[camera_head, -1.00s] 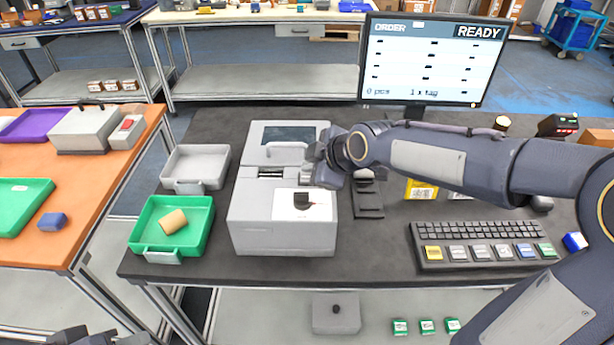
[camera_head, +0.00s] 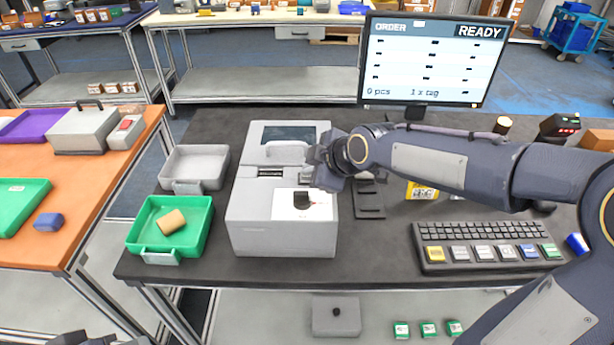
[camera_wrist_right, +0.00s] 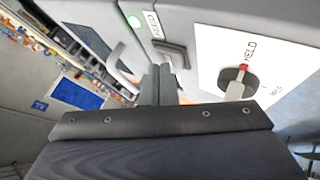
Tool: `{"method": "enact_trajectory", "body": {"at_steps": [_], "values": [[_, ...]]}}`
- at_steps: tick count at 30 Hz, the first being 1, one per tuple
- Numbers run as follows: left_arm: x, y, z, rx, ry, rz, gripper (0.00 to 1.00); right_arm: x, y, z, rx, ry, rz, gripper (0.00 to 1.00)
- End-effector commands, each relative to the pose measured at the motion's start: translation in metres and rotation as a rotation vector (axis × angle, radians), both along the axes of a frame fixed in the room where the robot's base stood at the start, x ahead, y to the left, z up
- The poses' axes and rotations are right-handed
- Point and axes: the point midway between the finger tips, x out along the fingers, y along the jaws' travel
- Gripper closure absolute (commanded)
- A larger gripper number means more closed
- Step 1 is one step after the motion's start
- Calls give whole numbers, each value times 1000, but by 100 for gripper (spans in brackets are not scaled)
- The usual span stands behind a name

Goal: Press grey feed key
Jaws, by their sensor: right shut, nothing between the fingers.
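A light grey machine (camera_head: 282,238) stands mid-table, with a white panel and dark knob (camera_head: 301,201) on its top. My right gripper (camera_head: 322,168) is at the machine's right upper side, shut and empty; its fingers (camera_wrist_right: 158,85) point at the machine in the right wrist view. Contact cannot be told. A row of coloured keys, several grey (camera_head: 484,253), lies below the keyboard; their labels are unreadable. My left gripper (camera_head: 95,338) barely shows.
A green tray (camera_head: 205,232) with a tan block and a grey tray (camera_head: 222,160) stand left of the machine. A dark stand (camera_head: 370,203) is close on its right. The monitor (camera_head: 432,62) behind reads READY. Table front is clear.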

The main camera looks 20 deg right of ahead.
Motion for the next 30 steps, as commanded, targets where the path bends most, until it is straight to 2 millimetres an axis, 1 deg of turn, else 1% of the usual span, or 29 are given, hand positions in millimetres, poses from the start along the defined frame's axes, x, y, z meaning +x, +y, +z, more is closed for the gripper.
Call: {"method": "enact_trajectory", "body": {"at_steps": [16, 26, 30], "values": [[0, 0, -7, 0, 0, 0, 64, 0, 0, -6, -1, 0, -1, 100], [0, 0, -5, 0, 0, 0, 64, 0, 0, -4, -1, 1, 0, 100], [0, 0, -1, 0, 0, 0, 64, 0, 0, 2, -1, 1, 0, 100]]}}
